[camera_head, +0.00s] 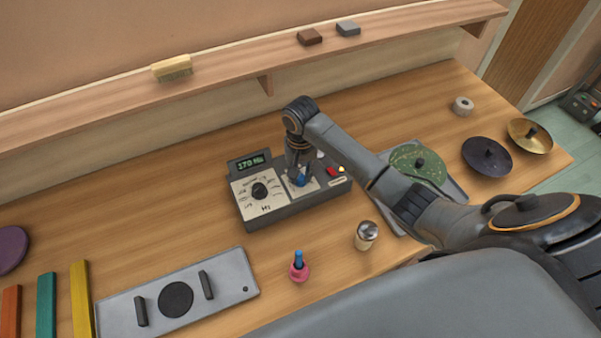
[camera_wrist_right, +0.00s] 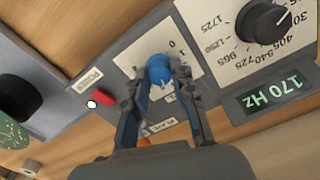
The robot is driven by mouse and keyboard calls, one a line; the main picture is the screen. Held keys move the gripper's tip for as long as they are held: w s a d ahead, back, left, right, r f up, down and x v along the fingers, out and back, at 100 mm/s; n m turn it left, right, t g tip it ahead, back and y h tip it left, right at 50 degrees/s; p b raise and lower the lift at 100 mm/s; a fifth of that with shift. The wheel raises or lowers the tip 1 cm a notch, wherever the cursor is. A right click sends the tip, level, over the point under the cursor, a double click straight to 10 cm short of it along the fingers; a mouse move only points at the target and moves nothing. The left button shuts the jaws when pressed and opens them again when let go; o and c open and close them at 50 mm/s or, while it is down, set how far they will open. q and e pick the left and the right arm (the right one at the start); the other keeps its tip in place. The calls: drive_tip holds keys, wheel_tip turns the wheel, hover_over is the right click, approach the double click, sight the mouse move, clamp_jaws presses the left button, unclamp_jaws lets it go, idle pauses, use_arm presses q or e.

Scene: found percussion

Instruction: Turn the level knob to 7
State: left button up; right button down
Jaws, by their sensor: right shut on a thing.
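A grey control box (camera_head: 288,212) stands on the wooden bench, with a lit display (camera_head: 250,162) reading 170 Hz. Its blue level knob (camera_wrist_right: 159,70) sits on a white dial plate, and shows at the fingertips in the head view (camera_head: 300,180). My right gripper (camera_wrist_right: 158,82) reaches down over the box and is shut on the blue knob, one finger on each side. The fingers hide part of the dial; a 0 and a 1 show, but I cannot tell which number the knob points to. My left gripper is not in view.
Beside the blue knob are a large black knob (camera_wrist_right: 264,22) and a red power switch (camera_wrist_right: 104,97). A metal cup (camera_head: 366,236), a pink object (camera_head: 299,272) and a grey plate (camera_head: 222,296) stand nearer the front. A green disc (camera_head: 418,165) lies right of the box.

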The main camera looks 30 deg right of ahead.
drive_tip(key=m, duration=0.3)
drive_tip(key=shift+m, duration=0.3)
drive_tip(key=m, duration=0.4)
drive_tip(key=shift+m, duration=0.3)
drive_tip(key=m, duration=0.4)
drive_tip(key=shift+m, duration=1.6)
drive_tip(key=c, duration=1.1)
unclamp_jaws()
